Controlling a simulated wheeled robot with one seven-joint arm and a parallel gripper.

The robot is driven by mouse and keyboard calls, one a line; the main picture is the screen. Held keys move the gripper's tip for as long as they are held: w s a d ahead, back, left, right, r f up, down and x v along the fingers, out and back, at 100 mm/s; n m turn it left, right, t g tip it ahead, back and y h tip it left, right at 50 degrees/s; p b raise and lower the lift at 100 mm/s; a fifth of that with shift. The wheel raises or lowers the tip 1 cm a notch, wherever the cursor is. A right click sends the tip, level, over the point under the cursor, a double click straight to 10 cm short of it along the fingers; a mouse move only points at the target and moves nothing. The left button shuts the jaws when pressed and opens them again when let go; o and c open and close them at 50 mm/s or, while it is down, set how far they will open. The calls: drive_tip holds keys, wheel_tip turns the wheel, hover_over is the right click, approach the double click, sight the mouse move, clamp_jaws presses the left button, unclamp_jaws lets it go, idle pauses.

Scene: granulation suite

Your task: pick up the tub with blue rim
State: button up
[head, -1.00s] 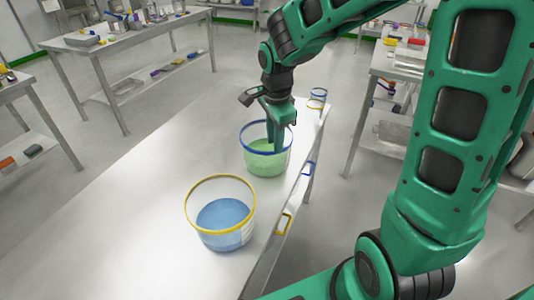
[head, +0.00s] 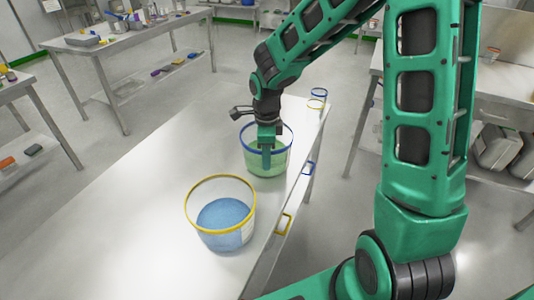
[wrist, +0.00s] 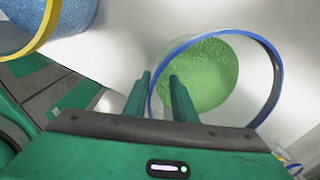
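The clear tub with a blue rim (head: 283,163) stands upright on the long table and holds green granules. My gripper (head: 266,165) points down at the near side of this tub. In the wrist view, the two fingers of my gripper (wrist: 159,76) are apart, with the tub's blue rim (wrist: 262,44) passing between them at its left edge. I cannot tell if either finger touches the wall. A clear tub with a yellow rim (head: 247,229) and blue granules stands nearer on the same table; part of it shows in the wrist view (wrist: 41,38).
The pale table (head: 120,215) is clear to the left of the tubs. Other benches stand well apart.

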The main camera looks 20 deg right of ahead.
sight(267, 176)
drive_tip(key=f, duration=0.3)
drive_tip(key=shift+s+f, duration=0.25)
drive_tip(key=shift+f, duration=0.05)
drive_tip(key=shift+w+f, duration=0.1)
drive_tip(key=shift+f, duration=0.6)
clamp_jaws()
idle(0.6)
